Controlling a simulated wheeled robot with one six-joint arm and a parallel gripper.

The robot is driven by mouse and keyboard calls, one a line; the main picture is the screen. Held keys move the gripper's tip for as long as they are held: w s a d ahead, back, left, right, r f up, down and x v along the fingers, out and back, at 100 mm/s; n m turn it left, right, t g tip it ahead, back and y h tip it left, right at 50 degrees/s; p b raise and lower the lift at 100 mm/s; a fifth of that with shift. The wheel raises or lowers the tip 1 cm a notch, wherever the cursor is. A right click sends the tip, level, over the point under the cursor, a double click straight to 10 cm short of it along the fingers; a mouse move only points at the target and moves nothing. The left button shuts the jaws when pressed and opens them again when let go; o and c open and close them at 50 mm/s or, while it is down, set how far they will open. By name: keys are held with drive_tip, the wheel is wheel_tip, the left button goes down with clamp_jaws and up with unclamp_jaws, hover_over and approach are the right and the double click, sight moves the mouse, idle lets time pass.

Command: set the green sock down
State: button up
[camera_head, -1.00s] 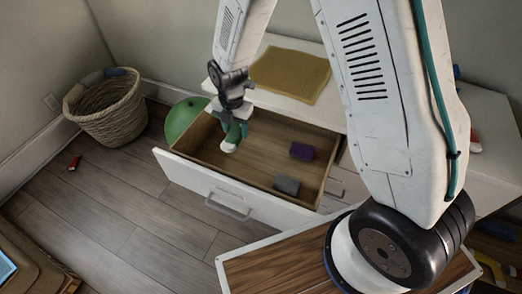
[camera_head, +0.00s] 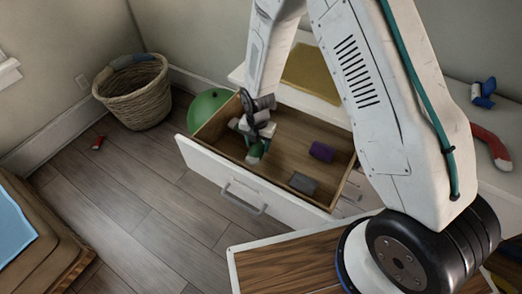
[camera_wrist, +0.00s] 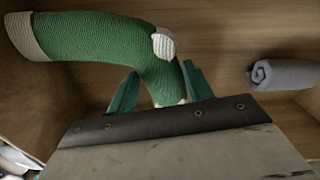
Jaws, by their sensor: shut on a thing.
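The green sock (camera_wrist: 95,40) has a pale toe, heel and cuff. My gripper (camera_wrist: 158,90) is shut on it near one end, with a teal finger on each side. In the head view the sock (camera_head: 255,151) hangs below my gripper (camera_head: 250,130), inside the open drawer (camera_head: 232,183) near its left end. The wrist view shows the sock over the wooden drawer floor, close to a side wall. I cannot tell whether it touches the floor.
A purple roll (camera_head: 321,152) and a grey roll (camera_head: 303,184) lie in the drawer, right of the sock. A wicker basket (camera_head: 135,95) and green ball (camera_head: 209,105) stand at left. A yellow cloth (camera_head: 313,72) lies on the dresser top. A red item (camera_head: 98,142) lies on the floor.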

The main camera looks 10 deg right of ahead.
drive_tip(key=shift+f, duration=2.2)
drive_tip(key=o, duration=1)
drive_tip(key=shift+f, duration=0.15)
drive_tip(key=shift+c, duration=0.2)
